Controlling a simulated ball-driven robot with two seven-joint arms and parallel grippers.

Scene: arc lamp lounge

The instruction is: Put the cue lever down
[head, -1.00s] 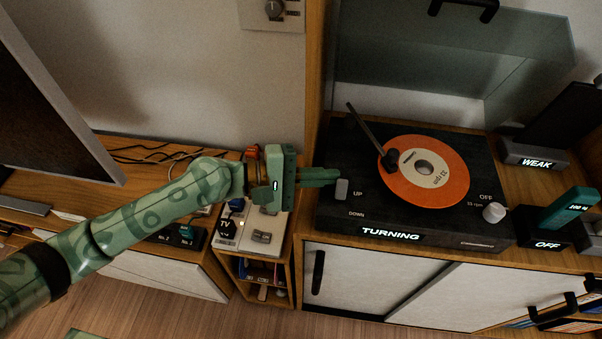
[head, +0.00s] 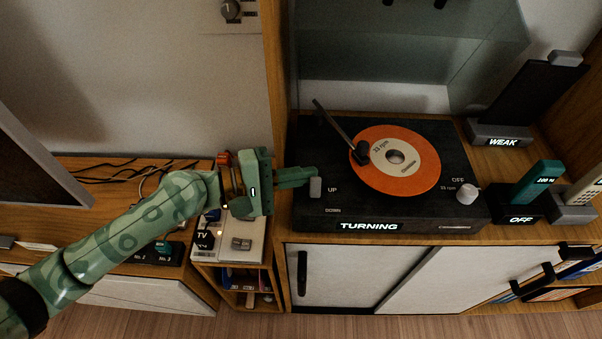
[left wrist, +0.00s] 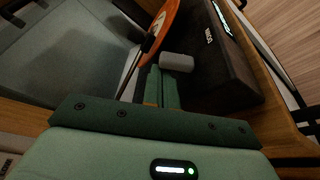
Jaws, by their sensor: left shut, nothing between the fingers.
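The cue lever (head: 316,187) is a small light grey knob at the left of the black turntable (head: 420,214), beside the UP mark and above the DOWN mark. It also shows in the left wrist view (left wrist: 177,62). My left gripper (head: 313,174) is shut and empty, its green fingertips right at the lever's upper end; I cannot tell whether they touch. An orange record (head: 418,166) lies on the platter with the tonearm (head: 340,131) reaching over its left part. The turntable's front label reads TURNING. My right gripper is not in view.
The clear lid (head: 400,55) stands open behind the turntable. A speed knob (head: 467,194) is at its right. Dark devices labelled WEAK (head: 500,133) and OFF (head: 518,208) stand further right. A TV remote panel (head: 240,243) lies below my left wrist.

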